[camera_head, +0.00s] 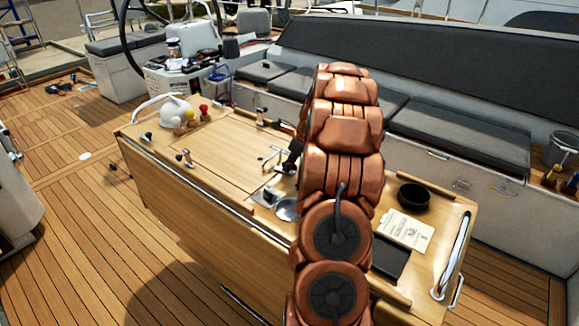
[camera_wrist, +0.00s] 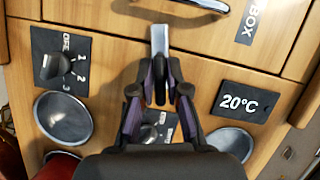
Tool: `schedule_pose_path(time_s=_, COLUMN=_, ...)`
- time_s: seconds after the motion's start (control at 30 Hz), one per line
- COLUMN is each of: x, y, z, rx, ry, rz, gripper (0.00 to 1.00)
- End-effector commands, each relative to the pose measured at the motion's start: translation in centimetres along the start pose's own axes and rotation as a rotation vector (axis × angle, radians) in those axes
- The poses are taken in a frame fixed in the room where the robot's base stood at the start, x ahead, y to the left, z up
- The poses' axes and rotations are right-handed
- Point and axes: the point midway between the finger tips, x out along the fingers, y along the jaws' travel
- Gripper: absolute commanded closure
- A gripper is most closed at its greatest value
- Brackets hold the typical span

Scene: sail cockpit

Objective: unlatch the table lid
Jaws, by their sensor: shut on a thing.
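The wooden table lid (camera_head: 222,150) lies flat and closed in the top of the cockpit table (camera_head: 440,215). A silver latch lever (camera_wrist: 160,42) shows in the wrist view, running from near a seam in the wood down between my fingers. My gripper (camera_wrist: 160,98) is shut on this latch, its dark fingertips on either side of the lever's lower end. In the head view my gripper (camera_head: 291,158) is at the lid's right side, largely hidden by my copper-coloured arm. Another small metal fitting (camera_head: 184,157) sits near the lid's front left.
A black bowl (camera_head: 413,196) and a paper (camera_head: 406,232) lie right of my arm.

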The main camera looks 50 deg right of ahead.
Motion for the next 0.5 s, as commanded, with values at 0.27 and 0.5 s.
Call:
schedule_pose_path(time_s=0.27, x=0.48, y=-0.08, z=-0.06, rx=-0.242, ry=0.000, rz=0.100, gripper=1.00)
schedule_pose_path(time_s=0.5, x=0.37, y=-0.19, z=0.01, rx=-0.452, ry=0.000, rz=0.182, gripper=1.00)
